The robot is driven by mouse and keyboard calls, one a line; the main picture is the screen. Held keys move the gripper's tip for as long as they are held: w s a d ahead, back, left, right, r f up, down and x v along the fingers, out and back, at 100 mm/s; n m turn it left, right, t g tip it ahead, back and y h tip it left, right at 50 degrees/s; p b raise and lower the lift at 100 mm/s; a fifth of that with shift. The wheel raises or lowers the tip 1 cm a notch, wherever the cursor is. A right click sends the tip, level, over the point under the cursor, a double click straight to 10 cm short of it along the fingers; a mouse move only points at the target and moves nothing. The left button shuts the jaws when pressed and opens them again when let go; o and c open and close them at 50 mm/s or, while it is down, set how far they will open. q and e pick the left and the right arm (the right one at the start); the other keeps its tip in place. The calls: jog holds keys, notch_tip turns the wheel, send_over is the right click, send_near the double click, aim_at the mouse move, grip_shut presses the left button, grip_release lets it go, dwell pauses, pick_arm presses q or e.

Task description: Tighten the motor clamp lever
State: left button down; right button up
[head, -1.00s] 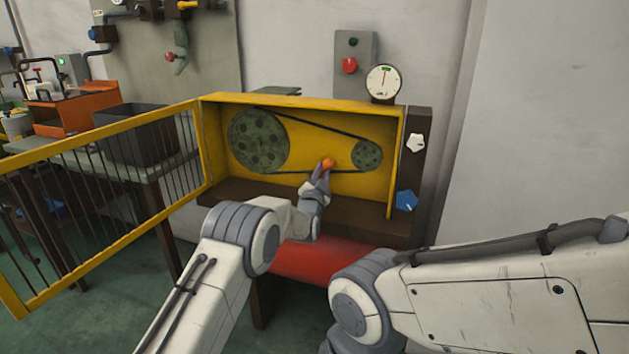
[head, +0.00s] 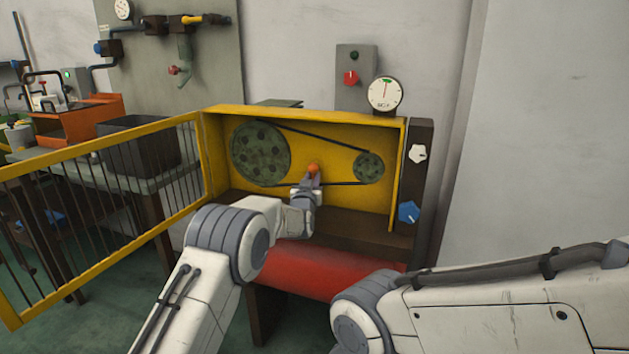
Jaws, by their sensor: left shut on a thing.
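My left gripper (head: 312,178) reaches into the open yellow housing (head: 300,112) in the head view. It is shut on the orange-red knob of the clamp lever (head: 313,168), between the two pulleys. The rest of the lever is hidden behind the gripper. A large green pulley (head: 261,153) is on the left and a small green pulley (head: 369,167) on the right, joined by a dark belt (head: 320,142). My right arm crosses the lower right; its gripper is out of view.
The yellow barred guard (head: 100,230) stands swung open to the left. A gauge (head: 385,93) and a box with a red knob (head: 351,78) are above the housing. A white knob (head: 417,154) and a blue knob (head: 408,212) are on the right post. A red cylinder (head: 320,272) lies below.

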pick_arm(q)
jog(key=shift+a, duration=0.1)
dwell(0.3)
jog(key=c, duration=0.8)
grip_release()
jog(key=shift+f, duration=0.1)
jog(key=v, duration=1)
jog(key=shift+s, duration=0.2)
